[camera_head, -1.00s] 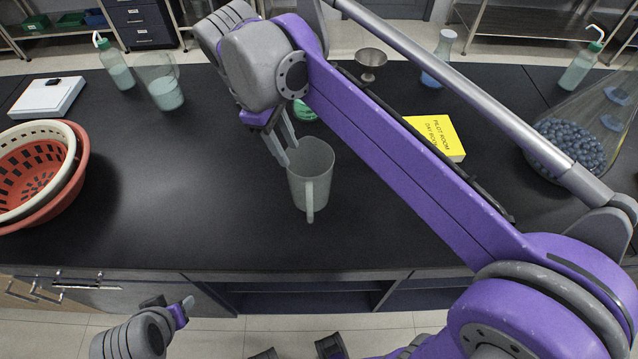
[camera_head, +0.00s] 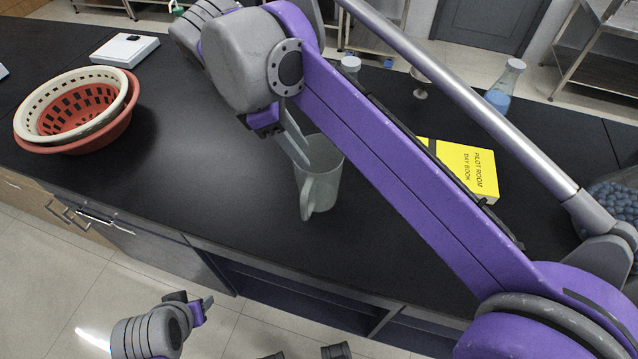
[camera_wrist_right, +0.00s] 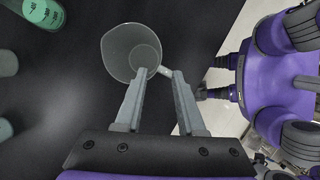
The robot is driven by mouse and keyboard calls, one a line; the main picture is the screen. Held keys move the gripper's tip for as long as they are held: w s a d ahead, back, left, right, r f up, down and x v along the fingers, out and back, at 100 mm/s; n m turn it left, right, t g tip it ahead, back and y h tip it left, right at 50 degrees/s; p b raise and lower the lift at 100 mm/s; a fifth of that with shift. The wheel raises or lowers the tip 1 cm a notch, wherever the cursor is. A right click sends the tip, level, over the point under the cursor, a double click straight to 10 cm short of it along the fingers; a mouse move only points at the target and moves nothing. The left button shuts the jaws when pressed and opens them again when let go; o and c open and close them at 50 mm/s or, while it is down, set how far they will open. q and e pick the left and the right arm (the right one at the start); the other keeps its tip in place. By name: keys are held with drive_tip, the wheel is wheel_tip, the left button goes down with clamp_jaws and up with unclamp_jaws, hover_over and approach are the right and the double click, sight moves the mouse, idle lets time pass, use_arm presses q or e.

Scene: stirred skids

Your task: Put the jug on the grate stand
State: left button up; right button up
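The jug (camera_head: 324,181), translucent grey-green with a side handle, stands upright on the black bench. The wrist view shows the jug (camera_wrist_right: 124,50) from above, its handle turned towards my right gripper. My right gripper (camera_head: 302,158) comes down at the jug's near left rim. In the wrist view the right gripper (camera_wrist_right: 159,72) is open, its fingertips on either side of the handle's outer end; contact cannot be told. My left gripper (camera_head: 205,306) is low over the floor in front of the bench; its opening cannot be told. I cannot make out a grate stand.
Nested cream and red baskets (camera_head: 78,113) and a white scale-like box (camera_head: 125,49) stand at the left. The bench between baskets and jug is clear.

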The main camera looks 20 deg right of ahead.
sight(317, 183)
drive_tip(key=x, duration=0.9)
drive_tip(key=shift+w+a+f+b, duration=0.1)
drive_tip(key=shift+a+f+b, duration=0.1)
drive_tip(key=shift+f+b, duration=0.15)
clamp_jaws()
idle(1.0)
